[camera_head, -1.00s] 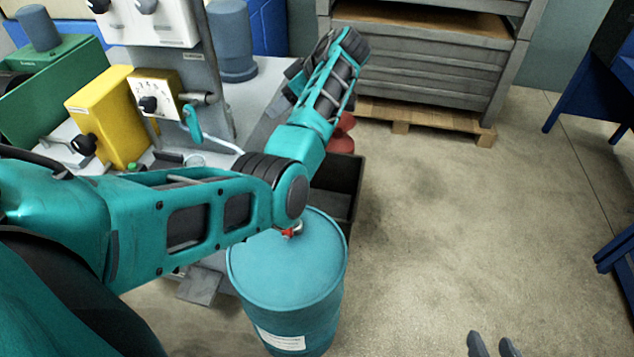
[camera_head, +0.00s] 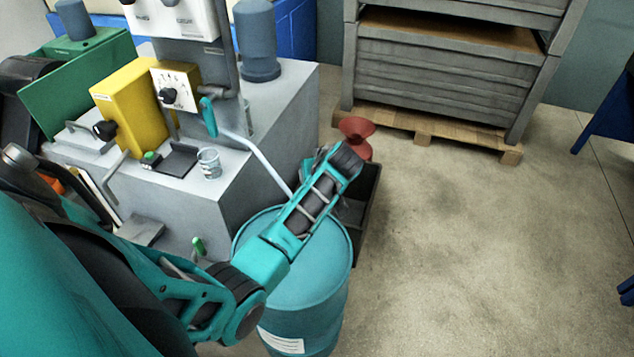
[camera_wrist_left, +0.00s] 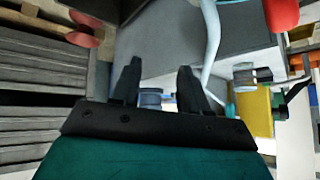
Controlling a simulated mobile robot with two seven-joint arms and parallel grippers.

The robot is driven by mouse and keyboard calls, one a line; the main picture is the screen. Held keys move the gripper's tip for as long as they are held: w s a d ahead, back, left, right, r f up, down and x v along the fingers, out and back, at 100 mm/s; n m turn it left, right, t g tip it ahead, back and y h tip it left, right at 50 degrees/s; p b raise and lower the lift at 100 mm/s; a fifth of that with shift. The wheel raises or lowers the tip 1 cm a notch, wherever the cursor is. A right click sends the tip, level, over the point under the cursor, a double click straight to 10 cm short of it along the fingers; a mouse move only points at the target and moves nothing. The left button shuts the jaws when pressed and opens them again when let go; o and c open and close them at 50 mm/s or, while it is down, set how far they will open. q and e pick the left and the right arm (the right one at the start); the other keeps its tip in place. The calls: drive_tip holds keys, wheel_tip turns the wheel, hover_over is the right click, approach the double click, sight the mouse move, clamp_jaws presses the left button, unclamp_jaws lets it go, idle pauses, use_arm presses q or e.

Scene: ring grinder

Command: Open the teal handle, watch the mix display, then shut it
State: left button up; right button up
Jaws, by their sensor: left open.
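The teal handle (camera_head: 208,117) sits at the top of the pale pipe, beside the dial panel on the machine's post. It hangs roughly downward. A white panel with a scale and black knob (camera_head: 175,87) faces me on the yellow box; I cannot tell whether this is the mix display, and its reading is too small. My left arm reaches over the drum. Its gripper is mostly hidden behind the wrist in the head view, to the right of and lower than the handle. In the left wrist view, the left gripper (camera_wrist_left: 158,88) is open and empty. My right gripper is out of view.
The pale pipe (camera_head: 258,157) slopes down toward the teal drum (camera_head: 300,315) and passes near my left wrist. A clear cup (camera_head: 209,163) stands on the grey cabinet. A dark bin and red funnel (camera_head: 356,136) stand behind the wrist.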

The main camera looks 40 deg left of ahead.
use_arm(q)
drive_tip(key=shift+s+d+f+m+t, duration=0.35)
drive_tip(key=shift+d+f+m, duration=0.2)
drive_tip(key=shift+f, duration=0.2)
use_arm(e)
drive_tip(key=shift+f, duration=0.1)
use_arm(q)
drive_tip(key=s+d+m+t+h+p, duration=0.1)
drive_tip(key=s+d+m+h, duration=0.3)
drive_tip(key=s+d, duration=0.4)
drive_tip(key=s+d+f+m+t+h+p, duration=0.1)
drive_tip(key=s+d+m+t+h, duration=0.3)
drive_tip(key=s+d+m, duration=0.3)
drive_tip(key=s+d+h, duration=0.1)
drive_tip(key=s+d, duration=0.1)
drive_tip(key=s, duration=0.3)
drive_tip(key=shift+d+t+p, duration=0.25)
drive_tip(key=shift+t+p, duration=0.1)
drive_tip(key=shift+p, duration=0.05)
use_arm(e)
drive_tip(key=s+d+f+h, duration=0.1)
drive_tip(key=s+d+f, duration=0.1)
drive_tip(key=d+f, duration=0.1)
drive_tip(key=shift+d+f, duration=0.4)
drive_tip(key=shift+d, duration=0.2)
use_arm(q)
drive_tip(key=shift+s+a, duration=0.1)
drive_tip(key=shift+s, duration=0.05)
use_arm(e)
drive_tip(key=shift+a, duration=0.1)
